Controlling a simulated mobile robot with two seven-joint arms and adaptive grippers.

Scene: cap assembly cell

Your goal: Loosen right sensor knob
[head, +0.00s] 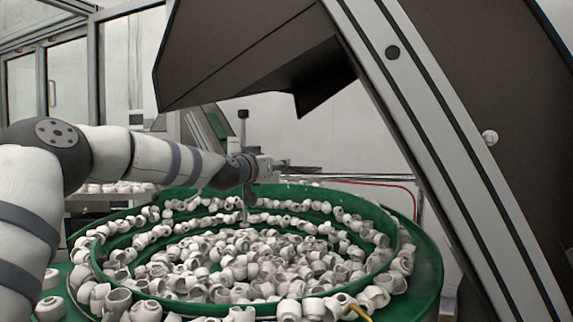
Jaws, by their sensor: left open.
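My left arm reaches in from the left over the green bowl. Its gripper (268,165) is at the far side of the bowl, above the rim, small and seen side-on. It is open, and I see nothing held in it. A thin upright post with a dark top (243,115) stands just behind or beside the gripper. I cannot tell whether this is the right sensor knob; the arm and gripper hide part of that area. My right gripper is not in view.
The round green bowl (428,262) holds many white caps (250,265) on its spiral tracks and floor. A large dark hopper (245,50) hangs above. A slanted grey metal beam (440,130) blocks the right side. A red cable (375,184) runs behind the bowl.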

